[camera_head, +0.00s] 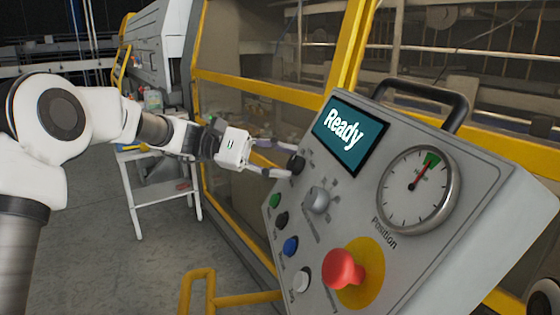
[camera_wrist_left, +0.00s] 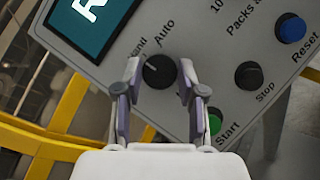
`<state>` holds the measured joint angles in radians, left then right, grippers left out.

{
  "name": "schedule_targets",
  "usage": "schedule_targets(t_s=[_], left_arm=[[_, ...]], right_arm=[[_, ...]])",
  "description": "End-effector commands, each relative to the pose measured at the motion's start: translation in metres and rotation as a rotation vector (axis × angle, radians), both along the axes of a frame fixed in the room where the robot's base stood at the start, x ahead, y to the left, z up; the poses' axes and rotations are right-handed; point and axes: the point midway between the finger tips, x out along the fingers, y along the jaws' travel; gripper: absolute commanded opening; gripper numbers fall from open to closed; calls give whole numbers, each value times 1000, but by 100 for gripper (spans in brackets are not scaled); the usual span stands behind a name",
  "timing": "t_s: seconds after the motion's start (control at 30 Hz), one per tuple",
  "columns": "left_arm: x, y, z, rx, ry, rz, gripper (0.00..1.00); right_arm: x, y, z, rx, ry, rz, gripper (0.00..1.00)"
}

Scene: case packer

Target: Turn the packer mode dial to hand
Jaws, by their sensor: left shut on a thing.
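The mode dial (camera_wrist_left: 158,71) is a black round knob with a white pointer line, on the grey sloped control panel (camera_head: 375,215). In the left wrist view, "Auto" is printed at its upper right and a partly hidden label at its upper left. The pointer line slants to the upper left, toward that hidden label. My left gripper (camera_wrist_left: 158,80) has one finger on each side of the dial and is shut on it. In the head view the dial (camera_head: 297,164) is partly covered by the fingers of my left gripper (camera_head: 288,168). My right gripper is not in view.
The panel carries a "Ready" screen (camera_head: 347,134), a position gauge (camera_head: 418,190), a grey knob (camera_head: 317,200), a red mushroom button (camera_head: 343,269) and several push buttons. A black handle (camera_head: 425,93) tops it. Yellow machine frames (camera_head: 262,88) stand behind; a white table (camera_head: 160,173) is at left.

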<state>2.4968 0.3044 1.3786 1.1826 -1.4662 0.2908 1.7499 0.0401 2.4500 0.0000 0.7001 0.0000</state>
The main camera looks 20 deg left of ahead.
Motion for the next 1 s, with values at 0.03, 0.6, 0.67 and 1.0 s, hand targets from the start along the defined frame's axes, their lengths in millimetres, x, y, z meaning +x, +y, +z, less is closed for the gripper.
schedule_targets(t_s=[0.03,0.6,0.67,1.0], left_arm=[[-1,-2,-6,13,2,-11,5],[-1,-1,-7,22,-13,-23,61],[-1,-1,-6,21,-15,-22,65],[-1,7,-1,16,-22,-17,65]], right_arm=[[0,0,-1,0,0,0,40],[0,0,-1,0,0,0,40],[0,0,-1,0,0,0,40],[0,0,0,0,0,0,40]])
